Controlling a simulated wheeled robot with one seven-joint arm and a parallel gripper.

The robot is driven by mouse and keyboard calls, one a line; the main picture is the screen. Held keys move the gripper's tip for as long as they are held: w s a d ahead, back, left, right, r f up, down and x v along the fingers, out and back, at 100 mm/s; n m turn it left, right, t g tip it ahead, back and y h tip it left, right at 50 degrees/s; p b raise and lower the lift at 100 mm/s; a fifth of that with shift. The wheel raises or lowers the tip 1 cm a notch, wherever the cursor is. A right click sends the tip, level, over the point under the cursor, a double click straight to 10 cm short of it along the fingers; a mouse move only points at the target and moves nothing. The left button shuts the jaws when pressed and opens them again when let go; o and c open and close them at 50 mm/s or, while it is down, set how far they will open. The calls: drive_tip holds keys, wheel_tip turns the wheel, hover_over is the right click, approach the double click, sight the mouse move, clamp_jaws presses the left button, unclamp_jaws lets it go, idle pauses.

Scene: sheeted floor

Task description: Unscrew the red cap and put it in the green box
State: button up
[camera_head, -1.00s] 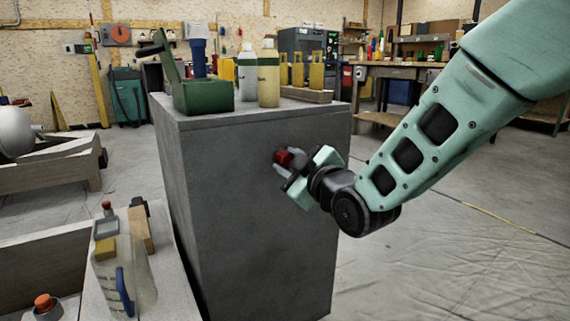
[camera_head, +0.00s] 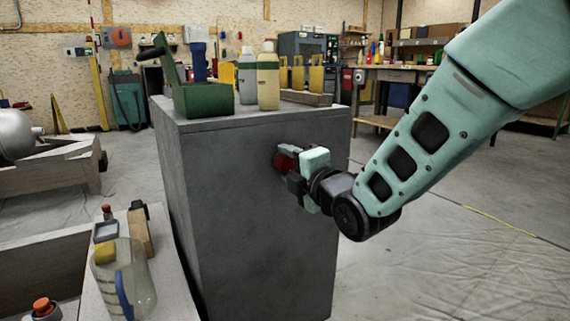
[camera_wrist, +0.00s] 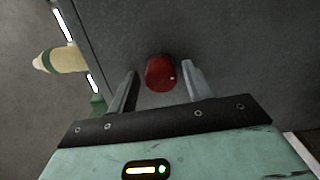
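The red cap (camera_head: 284,162) sits on the side face of the grey cabinet (camera_head: 240,225). It also shows in the wrist view (camera_wrist: 160,73), round and dark red. My gripper (camera_head: 291,167) is open at this face, its fingers on opposite sides of the cap. In the wrist view the cap lies between the fingertips, with a visible gap on each side. How deep the fingers reach over it is hard to tell. The green box (camera_head: 208,101) stands on the cabinet top with its lid raised at the left. Its inside is mostly hidden.
Two bottles, one grey (camera_head: 247,78) and one cream (camera_head: 268,80), and a wooden rack of yellow items (camera_head: 305,98) share the cabinet top. Floor at right is free.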

drive_tip(key=shift+c, duration=0.8)
drive_tip(key=m, duration=0.3)
drive_tip(key=shift+b, duration=0.3)
drive_tip(key=m, duration=0.6)
drive_tip(key=shift+b, duration=0.3)
drive_tip(key=m, duration=1)
